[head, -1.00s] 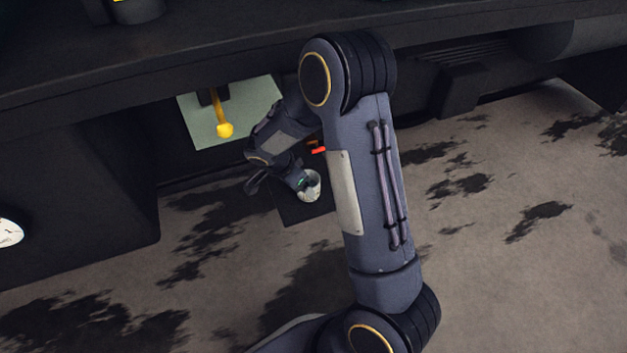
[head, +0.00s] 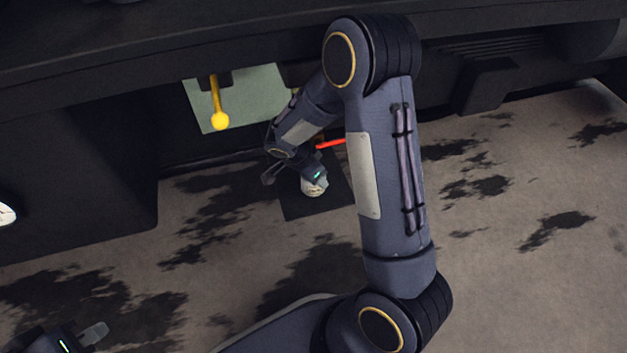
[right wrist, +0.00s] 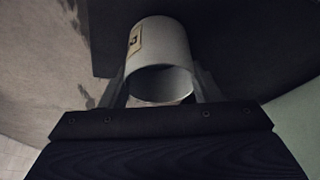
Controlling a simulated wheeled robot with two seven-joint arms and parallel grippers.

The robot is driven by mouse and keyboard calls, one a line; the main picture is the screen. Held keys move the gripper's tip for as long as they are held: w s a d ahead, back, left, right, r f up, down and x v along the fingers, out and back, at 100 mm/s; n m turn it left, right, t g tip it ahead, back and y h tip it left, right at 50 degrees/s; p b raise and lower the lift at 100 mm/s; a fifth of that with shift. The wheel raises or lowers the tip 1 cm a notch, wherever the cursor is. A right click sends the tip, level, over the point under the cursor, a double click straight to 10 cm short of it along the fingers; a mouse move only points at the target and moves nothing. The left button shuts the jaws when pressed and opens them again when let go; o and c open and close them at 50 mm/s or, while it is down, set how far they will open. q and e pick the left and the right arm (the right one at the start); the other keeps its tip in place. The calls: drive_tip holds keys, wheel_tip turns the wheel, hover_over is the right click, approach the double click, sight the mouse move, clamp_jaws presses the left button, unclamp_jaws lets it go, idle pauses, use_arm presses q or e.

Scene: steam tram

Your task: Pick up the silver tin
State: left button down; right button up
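The silver tin (head: 313,188) stands on a dark square mat (head: 300,208) on the floor. My right gripper (head: 314,178) is low over it and hides part of it. In the right wrist view, the tin (right wrist: 160,65) has a small label on its side and its round open end faces the camera. The right fingers (right wrist: 162,82) lie one on each side of it; whether they press on it is not clear. My left gripper (head: 88,336) shows only in part at the bottom left corner, away from the tin, and appears empty.
A dark ledge (head: 150,75) runs across above. Below it hangs a yellow-knobbed lever (head: 219,120) before a pale green panel (head: 255,95). A red bar (head: 331,143) is just above the tin. Dark-stained floor (head: 500,270) is open to the right.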

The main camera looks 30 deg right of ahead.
drive_tip(key=c, duration=0.3)
drive_tip(key=shift+r, duration=0.1)
